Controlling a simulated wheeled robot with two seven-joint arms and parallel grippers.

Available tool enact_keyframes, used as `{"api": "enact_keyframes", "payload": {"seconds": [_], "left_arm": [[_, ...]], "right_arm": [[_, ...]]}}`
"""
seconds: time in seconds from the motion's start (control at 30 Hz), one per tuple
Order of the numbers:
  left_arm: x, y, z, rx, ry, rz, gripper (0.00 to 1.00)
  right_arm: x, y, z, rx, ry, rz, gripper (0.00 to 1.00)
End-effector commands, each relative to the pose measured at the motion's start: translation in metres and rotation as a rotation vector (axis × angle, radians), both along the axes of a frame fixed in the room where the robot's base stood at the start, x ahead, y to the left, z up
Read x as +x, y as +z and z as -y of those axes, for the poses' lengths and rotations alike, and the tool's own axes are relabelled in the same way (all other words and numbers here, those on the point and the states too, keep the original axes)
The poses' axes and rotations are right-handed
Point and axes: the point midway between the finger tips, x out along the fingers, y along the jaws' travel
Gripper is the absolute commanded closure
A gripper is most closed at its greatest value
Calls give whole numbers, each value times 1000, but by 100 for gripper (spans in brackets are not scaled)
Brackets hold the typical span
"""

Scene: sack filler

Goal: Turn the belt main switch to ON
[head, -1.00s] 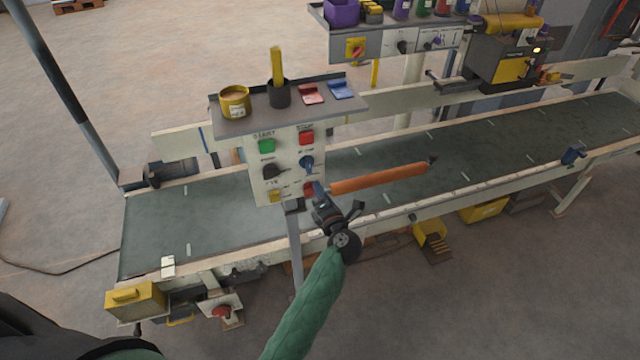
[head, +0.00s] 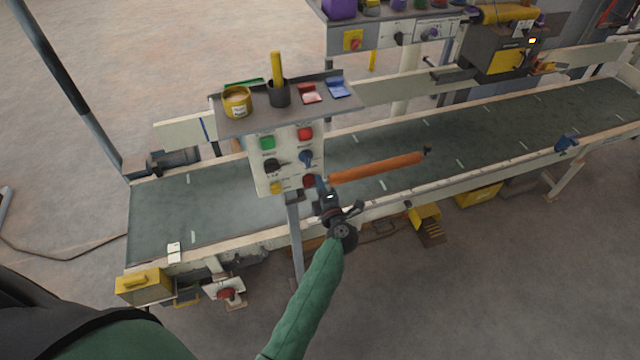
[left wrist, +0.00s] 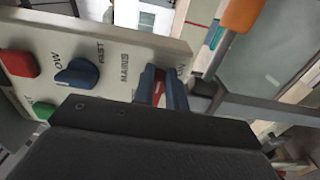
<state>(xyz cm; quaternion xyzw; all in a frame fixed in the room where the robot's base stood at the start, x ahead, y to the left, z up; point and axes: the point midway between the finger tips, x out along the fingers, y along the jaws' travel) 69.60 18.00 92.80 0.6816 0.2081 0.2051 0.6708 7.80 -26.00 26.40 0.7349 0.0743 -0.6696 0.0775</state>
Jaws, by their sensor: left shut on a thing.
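The belt main switch (head: 309,181) is a red knob at the lower right of the pale control panel (head: 262,181). In the left wrist view its red grip (left wrist: 158,88) shows between the fingers, near the words MAINS and ON. My left gripper (head: 319,185) reaches the panel from below right, at the end of the green-sleeved arm. In the left wrist view its two blue-grey fingers (left wrist: 162,92) are shut on the red grip, one on each side. The fingers and gripper body hide part of the switch, so I cannot tell its setting. My right gripper is out of view.
A green button (head: 267,143), a red button (head: 305,133) and a blue knob (head: 306,157) sit close above the switch. A shelf (head: 255,119) with pots tops the panel. An orange bar (head: 375,168) extends right of the gripper over the conveyor belt (head: 490,135).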

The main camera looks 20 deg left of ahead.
Motion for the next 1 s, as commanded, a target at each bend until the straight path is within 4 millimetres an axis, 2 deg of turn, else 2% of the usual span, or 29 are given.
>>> {"api": "enact_keyframes", "payload": {"seconds": [0.27,0.3,0.4,1.0], "left_arm": [[1,1,-5,4,7,1,100],[1,1,-5,4,7,1,80],[1,0,-5,4,7,0,65],[0,0,-1,1,2,0,65]], "right_arm": [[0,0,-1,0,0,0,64],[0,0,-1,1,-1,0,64],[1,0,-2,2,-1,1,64],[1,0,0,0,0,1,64]]}}
